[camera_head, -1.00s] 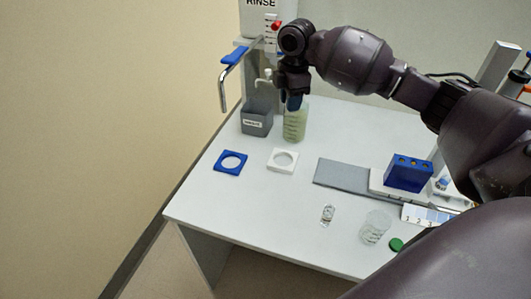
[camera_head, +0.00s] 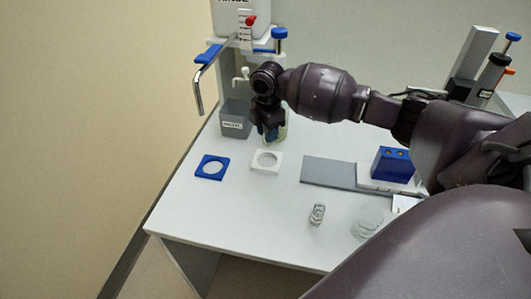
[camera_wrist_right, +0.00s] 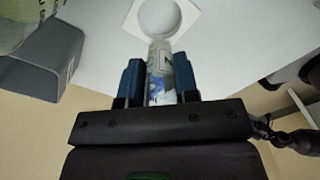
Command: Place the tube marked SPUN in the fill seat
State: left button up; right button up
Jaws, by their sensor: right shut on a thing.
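My right gripper (camera_head: 270,138) is shut on a clear tube (camera_wrist_right: 160,68) with a whitish label and a blue patch. The right wrist view shows the tube between the two blue fingers (camera_wrist_right: 159,82); I cannot read its marking. The gripper is above the table, just behind the white square seat (camera_head: 265,170) with a round hole. In the right wrist view this seat (camera_wrist_right: 193,22) lies just beyond the tube's end. A blue square seat (camera_head: 211,175) lies to its left. I cannot tell by any label which is the fill seat. My left gripper is not in view.
A grey waste bin (camera_head: 236,125) and a rinse stand with a bent spout (camera_head: 198,90) are at the back left. A small clear vial (camera_head: 317,214), clear discs (camera_head: 367,222), a grey mat (camera_head: 330,171) and a blue block (camera_head: 393,165) are to the right.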

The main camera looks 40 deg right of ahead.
notch_tip(320, 180, down, 2)
jog(key=shift+f, duration=0.25)
notch_tip(320, 180, down, 5)
jog(key=shift+r+b, duration=0.1)
jog(key=shift+b, duration=0.6)
jog(key=shift+f, duration=0.45)
jog(key=shift+r, duration=0.1)
jog(key=o, duration=1)
jog(key=shift+f, duration=0.2)
